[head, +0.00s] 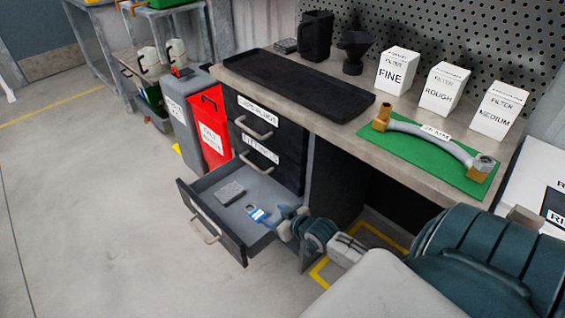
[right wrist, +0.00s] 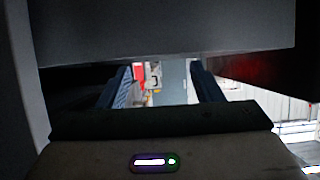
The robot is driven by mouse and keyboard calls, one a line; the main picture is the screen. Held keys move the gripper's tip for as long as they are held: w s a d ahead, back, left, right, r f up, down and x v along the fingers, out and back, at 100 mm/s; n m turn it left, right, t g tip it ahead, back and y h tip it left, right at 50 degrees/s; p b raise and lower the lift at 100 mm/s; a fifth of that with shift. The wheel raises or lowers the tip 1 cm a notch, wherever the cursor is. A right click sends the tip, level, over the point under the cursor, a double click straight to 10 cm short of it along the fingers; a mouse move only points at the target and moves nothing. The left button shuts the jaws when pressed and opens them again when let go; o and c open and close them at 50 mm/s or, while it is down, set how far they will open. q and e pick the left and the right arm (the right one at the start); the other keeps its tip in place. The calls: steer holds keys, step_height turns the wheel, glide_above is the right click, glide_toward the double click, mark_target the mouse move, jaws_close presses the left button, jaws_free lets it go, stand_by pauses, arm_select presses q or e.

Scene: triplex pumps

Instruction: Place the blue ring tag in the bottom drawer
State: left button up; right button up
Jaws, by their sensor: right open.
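The bottom drawer (head: 193,215) is pulled out below two shut drawers. The blue ring tag (head: 258,214), a small blue tag with a metal-coloured ring, shows inside the open drawer near its right side. My right gripper (head: 274,216) is at the drawer's right side, with its fingers right beside the tag. Its fingers are apart in the right wrist view (right wrist: 160,78), with no tag visible between them. I cannot tell whether the tag touches the drawer floor or a finger. My left gripper is not in view.
A grey block (head: 230,193) lies in the drawer. A red bin (head: 210,128) stands left of the cabinet. On the workbench are a black tray (head: 290,82), several white filter boxes (head: 398,71) and a hose on a green mat (head: 410,154). The floor at left is clear.

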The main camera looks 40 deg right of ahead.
steer(key=shift+s+r+p, duration=0.25)
steer(key=shift+s+p, duration=0.05)
steer(key=shift+s, duration=0.05)
steer(key=shift+s+r+p, duration=0.25)
steer(key=shift+s+p, duration=0.1)
steer(key=shift+p, duration=0.05)
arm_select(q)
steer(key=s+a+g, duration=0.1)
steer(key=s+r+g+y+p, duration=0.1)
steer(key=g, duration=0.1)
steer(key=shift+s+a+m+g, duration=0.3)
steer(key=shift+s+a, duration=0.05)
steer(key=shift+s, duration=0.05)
arm_select(e)
steer(key=s+a+r+g, duration=0.3)
steer(key=s+a, duration=0.3)
steer(key=s, duration=0.4)
steer(key=s+a+r+g, duration=0.3)
steer(key=s+a, duration=0.3)
steer(key=s, duration=0.4)
steer(key=shift+s+a+r+h, duration=0.25)
steer(key=shift+s+r+h, duration=0.1)
steer(key=shift+r, duration=0.2)
